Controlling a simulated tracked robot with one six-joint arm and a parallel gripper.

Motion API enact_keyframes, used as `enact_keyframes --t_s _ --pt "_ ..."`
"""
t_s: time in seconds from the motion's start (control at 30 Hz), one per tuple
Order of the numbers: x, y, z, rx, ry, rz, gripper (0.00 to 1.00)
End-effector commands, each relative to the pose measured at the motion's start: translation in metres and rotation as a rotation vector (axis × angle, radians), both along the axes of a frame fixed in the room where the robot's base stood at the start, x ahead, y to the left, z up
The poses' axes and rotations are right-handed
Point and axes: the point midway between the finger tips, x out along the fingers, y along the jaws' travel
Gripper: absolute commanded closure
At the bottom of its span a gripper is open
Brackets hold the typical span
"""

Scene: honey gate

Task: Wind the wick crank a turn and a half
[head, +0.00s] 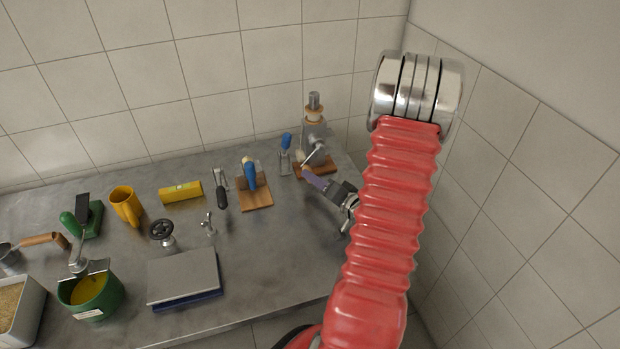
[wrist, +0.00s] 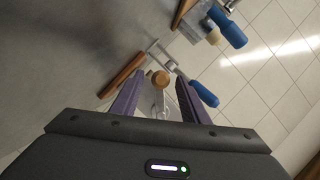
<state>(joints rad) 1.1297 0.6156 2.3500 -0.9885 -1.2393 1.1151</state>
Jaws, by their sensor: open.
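The wick crank (head: 314,135) is a grey metal body with a wooden spool on top, on a wooden base at the back right of the bench. Its crank arm angles down to the left and ends in a pale wooden knob (wrist: 160,78). My gripper (head: 307,172) reaches in from the right, just in front of the crank. In the wrist view, its two purple fingers (wrist: 160,84) are open, with the knob between or just beyond their tips. I cannot tell whether either finger touches it. Much of the crank body is hidden in the wrist view.
A blue-handled scraper (head: 285,150) stands close left of the crank. A blue-handled tool on a wooden stand (head: 255,200) is further left. A scale-like plate (head: 183,275), black handwheel (head: 162,232), yellow mug (head: 126,204) and green pot (head: 91,293) lie further left. The front right bench is clear.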

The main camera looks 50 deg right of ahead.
Motion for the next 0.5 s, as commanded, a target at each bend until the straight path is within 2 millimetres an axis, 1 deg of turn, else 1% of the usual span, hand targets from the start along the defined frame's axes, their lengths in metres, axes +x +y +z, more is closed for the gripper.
enact_keyframes --t_s 0.03,0.2,0.33,0.5 --pt "0.008 0.000 -0.002 0.001 0.000 0.004 0.59" --pt "0.023 -0.003 -0.006 0.001 0.000 0.002 0.59" --pt "0.027 -0.005 -0.007 0.000 0.000 0.000 0.59" --pt "0.027 -0.005 -0.007 0.001 0.001 -0.001 0.59"
